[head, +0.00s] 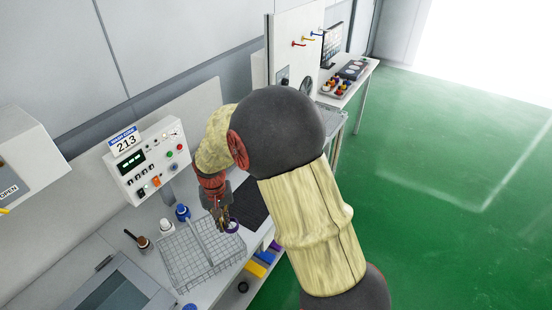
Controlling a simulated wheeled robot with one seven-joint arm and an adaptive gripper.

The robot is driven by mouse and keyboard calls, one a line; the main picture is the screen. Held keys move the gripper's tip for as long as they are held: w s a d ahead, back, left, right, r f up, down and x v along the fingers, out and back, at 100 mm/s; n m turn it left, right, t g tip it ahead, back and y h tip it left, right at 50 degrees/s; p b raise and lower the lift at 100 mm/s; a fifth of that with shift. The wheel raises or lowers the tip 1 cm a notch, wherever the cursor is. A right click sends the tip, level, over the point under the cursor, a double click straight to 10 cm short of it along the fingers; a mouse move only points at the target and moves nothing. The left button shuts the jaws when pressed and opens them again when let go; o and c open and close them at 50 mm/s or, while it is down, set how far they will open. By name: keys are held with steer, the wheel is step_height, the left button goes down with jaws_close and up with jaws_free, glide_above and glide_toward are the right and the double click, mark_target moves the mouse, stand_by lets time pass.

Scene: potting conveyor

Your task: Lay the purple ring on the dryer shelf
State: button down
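The purple ring (233,228) is small, with a pale middle, and shows at the tips of my gripper (223,224). My gripper points down and its fingers look closed on the ring's left side; the view is small and the fingers partly hide the contact. A wire rack (178,268), which looks like the dryer shelf, lies on the white bench just left of and below the gripper. The ring is over or beside the rack's right end; its height above the rack cannot be told.
A control box marked 213 (148,160) stands behind the rack. A blue-capped bottle (183,213), a white bottle (166,227) and a brown bottle (142,242) stand along the rack's back left. A black mat (250,203) lies right of the gripper. Coloured bins (256,269) sit below the bench edge.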

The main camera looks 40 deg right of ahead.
steer(key=a+f+n, duration=0.1)
steer(key=w+a+f+n, duration=0.1)
steer(key=f+n, duration=0.1)
steer(key=a+f+n, duration=0.1)
steer(key=shift+w+f+n, duration=0.2)
steer(key=shift+w+n, duration=0.05)
steer(key=shift+n, duration=0.05)
steer(key=p, duration=0.3)
steer(key=shift+s+r, duration=0.15)
steer(key=shift+s, duration=0.15)
